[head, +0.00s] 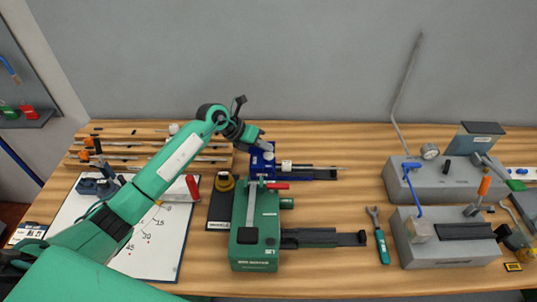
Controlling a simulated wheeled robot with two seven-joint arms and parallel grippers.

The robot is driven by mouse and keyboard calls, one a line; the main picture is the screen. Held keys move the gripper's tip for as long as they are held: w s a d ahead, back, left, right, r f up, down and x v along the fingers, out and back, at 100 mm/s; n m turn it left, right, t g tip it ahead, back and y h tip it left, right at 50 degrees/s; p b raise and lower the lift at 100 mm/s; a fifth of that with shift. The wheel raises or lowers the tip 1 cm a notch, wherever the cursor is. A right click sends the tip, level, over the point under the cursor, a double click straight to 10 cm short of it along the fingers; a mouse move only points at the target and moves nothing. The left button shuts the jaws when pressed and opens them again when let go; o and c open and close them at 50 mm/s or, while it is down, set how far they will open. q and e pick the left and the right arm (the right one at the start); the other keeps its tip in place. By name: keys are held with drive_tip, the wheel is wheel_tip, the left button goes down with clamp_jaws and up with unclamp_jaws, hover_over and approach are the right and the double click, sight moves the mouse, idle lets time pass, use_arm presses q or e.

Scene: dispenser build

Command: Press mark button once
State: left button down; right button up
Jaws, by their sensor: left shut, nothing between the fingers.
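My left arm reaches in from the lower left, and its left gripper (264,142) is shut and empty at the back middle of the bench. The fingertips are just above or at the top of a small blue machine (262,161); I cannot tell whether they touch it. No mark button can be made out; the gripper covers part of the blue machine's top. A dark blue rail (318,174) runs right from the machine, with a thin rod along it. My right gripper is not in view.
A green machine (256,240) with a lever stands in front of the blue one. A whiteboard (160,240) lies under my arm. Grey machines (450,240) and a wrench-like tool (380,240) are at right.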

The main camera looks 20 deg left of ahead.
sight(265, 155)
use_arm(q)
drive_tip(key=shift+f, duration=0.4)
drive_tip(key=shift+f+b, duration=0.7)
idle(0.6)
drive_tip(key=shift+r, duration=0.15)
drive_tip(key=shift+r+p, duration=0.65)
drive_tip(key=shift+r, duration=0.35)
drive_tip(key=shift+r+p, duration=1.45)
drive_tip(key=shift+r, duration=1.1)
drive_tip(key=shift+f, duration=0.1)
